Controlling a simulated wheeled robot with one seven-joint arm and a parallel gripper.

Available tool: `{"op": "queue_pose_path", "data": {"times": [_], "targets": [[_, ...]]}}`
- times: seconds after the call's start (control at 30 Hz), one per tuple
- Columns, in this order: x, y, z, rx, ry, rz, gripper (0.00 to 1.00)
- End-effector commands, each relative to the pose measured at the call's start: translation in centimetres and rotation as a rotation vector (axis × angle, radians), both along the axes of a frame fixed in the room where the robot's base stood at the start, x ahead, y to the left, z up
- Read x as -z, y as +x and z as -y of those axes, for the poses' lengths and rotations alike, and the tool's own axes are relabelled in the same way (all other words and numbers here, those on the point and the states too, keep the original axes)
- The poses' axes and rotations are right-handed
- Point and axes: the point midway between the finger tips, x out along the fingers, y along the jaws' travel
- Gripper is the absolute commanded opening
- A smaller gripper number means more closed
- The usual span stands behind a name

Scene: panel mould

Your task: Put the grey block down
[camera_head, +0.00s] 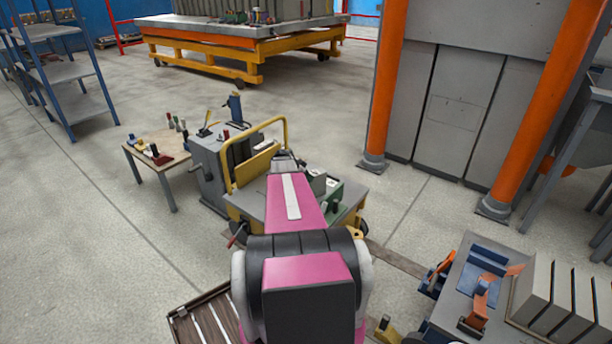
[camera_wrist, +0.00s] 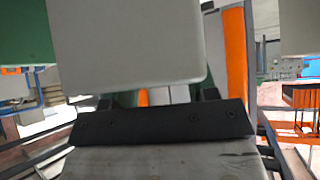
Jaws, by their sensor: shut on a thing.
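The grey block (camera_wrist: 130,45) fills the upper middle of the wrist view, a plain pale face with rounded lower corners. My gripper (camera_wrist: 158,98) shows there as a dark bar with small dark finger parts at either side, shut on the block. The contact between fingers and block is mostly hidden.
A green part (camera_head: 335,197) is right of my arm. A small tool table (camera_head: 150,160) stands left. An orange post (camera_head: 388,85) stands right.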

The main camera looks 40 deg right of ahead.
Motion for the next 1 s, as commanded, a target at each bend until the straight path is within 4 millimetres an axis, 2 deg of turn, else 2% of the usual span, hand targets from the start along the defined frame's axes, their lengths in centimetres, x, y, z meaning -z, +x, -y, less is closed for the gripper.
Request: {"op": "queue_pose_path", "data": {"times": [0.13, 0.17, 0.23, 0.27, 0.53, 0.67, 1.0], "targets": [[0.2, 0.0, 0.0, -0.001, -0.002, 0.0, 0.0], [0.2, 0.0, 0.0, -0.001, -0.002, 0.0, 0.56], [0.2, 0.0, 0.0, -0.001, -0.002, 0.0, 0.79], [0.2, 0.0, 0.0, -0.001, -0.001, 0.001, 0.83], [0.2, 0.0, -0.1, 0.0, 0.001, 0.0, 0.83], [-0.4, 0.0, -0.7, -0.002, 0.0, 0.001, 0.83], [-4.8, 0.4, -4.9, -0.002, -0.001, 0.002, 0.83]]}}
